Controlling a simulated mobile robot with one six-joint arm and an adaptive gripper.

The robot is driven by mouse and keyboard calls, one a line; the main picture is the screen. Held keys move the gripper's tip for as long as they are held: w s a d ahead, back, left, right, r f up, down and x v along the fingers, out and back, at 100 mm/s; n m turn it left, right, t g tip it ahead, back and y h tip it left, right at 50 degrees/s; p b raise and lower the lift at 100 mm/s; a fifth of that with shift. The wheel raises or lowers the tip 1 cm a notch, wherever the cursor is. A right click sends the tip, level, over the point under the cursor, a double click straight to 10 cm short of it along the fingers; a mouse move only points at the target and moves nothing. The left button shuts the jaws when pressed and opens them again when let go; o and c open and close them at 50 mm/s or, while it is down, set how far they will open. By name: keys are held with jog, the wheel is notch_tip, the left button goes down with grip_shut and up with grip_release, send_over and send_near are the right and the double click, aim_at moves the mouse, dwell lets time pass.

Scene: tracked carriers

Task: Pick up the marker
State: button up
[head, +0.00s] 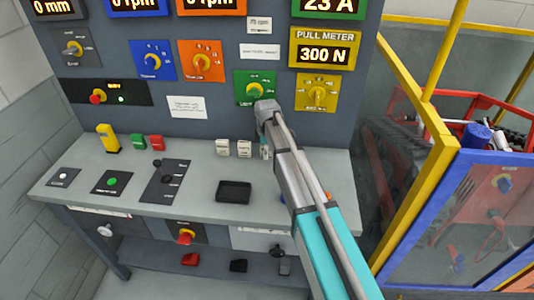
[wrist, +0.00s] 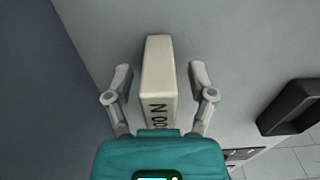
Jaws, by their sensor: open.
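A cream block-shaped marker (wrist: 158,65) with dark lettering, partly cut off by my gripper and reading something like "N 00", is on the grey bench top. My gripper (wrist: 160,78) is open, with one finger on each side of the marker and a visible gap on both sides. In the head view my gripper (head: 264,141) points down at the bench below the green dial panel. The marker (head: 265,154) is mostly hidden there by my gripper and arm. Two similar pale blocks, one (head: 222,147) and another (head: 244,149), stand to its left.
A black tray (head: 234,186) lies in front; it also shows in the wrist view (wrist: 268,122). The control wall (head: 222,95) rises behind. A yellow-framed fence (head: 437,120) is at right.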

dwell(0.4)
grip_shut()
